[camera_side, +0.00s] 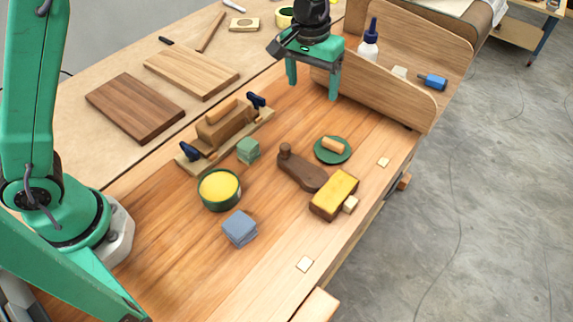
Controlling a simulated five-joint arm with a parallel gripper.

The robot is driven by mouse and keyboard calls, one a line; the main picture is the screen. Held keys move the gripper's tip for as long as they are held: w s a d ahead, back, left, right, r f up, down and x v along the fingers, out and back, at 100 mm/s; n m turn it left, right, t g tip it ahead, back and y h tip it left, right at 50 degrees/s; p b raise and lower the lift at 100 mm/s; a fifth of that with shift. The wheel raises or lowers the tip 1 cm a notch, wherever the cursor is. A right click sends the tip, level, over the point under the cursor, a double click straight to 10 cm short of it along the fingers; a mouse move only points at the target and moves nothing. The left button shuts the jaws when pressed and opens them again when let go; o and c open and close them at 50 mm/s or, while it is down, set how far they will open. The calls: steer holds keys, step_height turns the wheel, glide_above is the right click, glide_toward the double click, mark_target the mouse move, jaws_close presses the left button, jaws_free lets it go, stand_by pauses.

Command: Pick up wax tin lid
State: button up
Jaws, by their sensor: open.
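The wax tin lid (321,154) looks like a flat dark green disc. It lies on the bench right of the middle, with a small tan wooden cylinder (333,146) on top. The open wax tin (220,188) is green with yellow wax inside and stands to the left of the lid. My gripper (312,88) is open and empty, fingers pointing down. It is above the bench, beyond the lid in the picture, beside the curved wooden panel.
A dark wooden block plane shape (302,171) and a yellow-topped block (334,195) lie close to the lid. A clamped wooden form (226,129), a green cube (248,150) and a blue-grey stack (239,229) stand further left. The curved panel (385,90) rises behind.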

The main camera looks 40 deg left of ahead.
steer(key=g, duration=0.1)
glide_above(333, 142)
step_height(333, 142, down, 7)
steer(key=shift+f, duration=4)
steer(key=c, duration=1.1)
steer(key=shift+o, duration=0.2)
steer(key=shift+r, duration=0.2)
steer(key=shift+r, duration=0.5)
steer(key=r, duration=0.3)
steer(key=shift+s+d+r, duration=0.15)
steer(key=shift+s+d, duration=0.1)
steer(key=s+d+r, duration=0.6)
steer(key=s, duration=0.3)
steer(key=shift+s+r, duration=0.2)
